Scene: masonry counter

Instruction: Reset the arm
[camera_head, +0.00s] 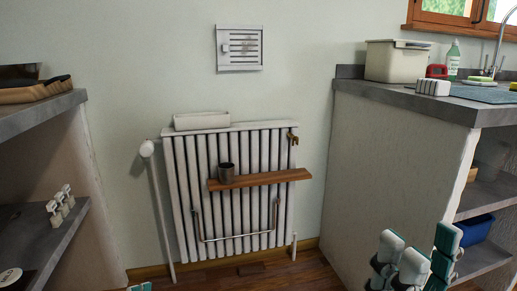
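My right gripper (419,243) is at the lower right, in front of the masonry counter. Its white and teal fingers point up and stand apart, with nothing seen between them. The lower part of it is cut off by the frame edge. Of my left gripper, only a small teal and white tip (141,287) shows at the bottom edge, left of the middle. The rest of it is out of frame, so its opening cannot be seen.
The right counter (400,94) holds a beige bin (394,62) and a bottle (453,60). Another counter (40,115) is at left. Floor between them is clear.

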